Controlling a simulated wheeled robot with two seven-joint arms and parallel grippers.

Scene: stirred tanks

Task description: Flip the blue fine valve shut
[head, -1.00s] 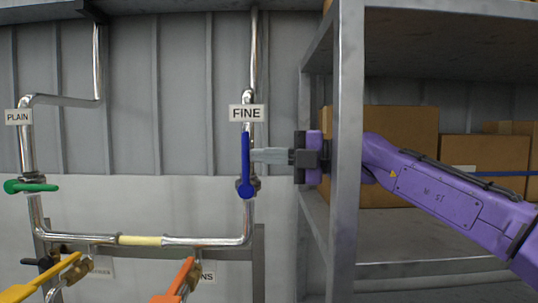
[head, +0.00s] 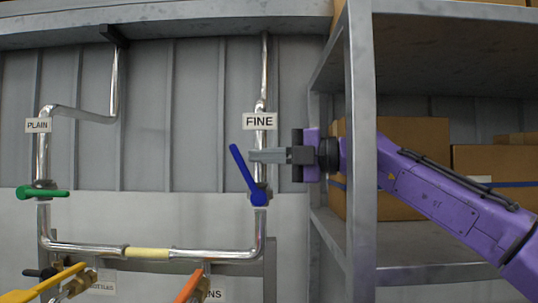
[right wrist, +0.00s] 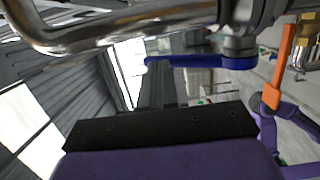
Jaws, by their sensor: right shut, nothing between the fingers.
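The blue fine valve handle (head: 243,174) is on the right-hand vertical pipe, under the FINE sign (head: 262,121). It leans up and to the left from its pivot, between upright and level. My right gripper (head: 253,156) is shut and empty. Its fingertips point left and are at or very near the handle's right side; I cannot tell if they touch. In the right wrist view the blue handle (right wrist: 195,61) stretches across above the dark gripper body. My left gripper is not in view in the head view.
A green handle (head: 42,192) lies level on the left pipe, by the PLAIN sign (head: 38,125). Yellow (head: 42,284) and orange (head: 188,286) levers are low at the front. A grey shelf post (head: 361,150) stands close to my right arm, with cardboard boxes (head: 415,160) behind.

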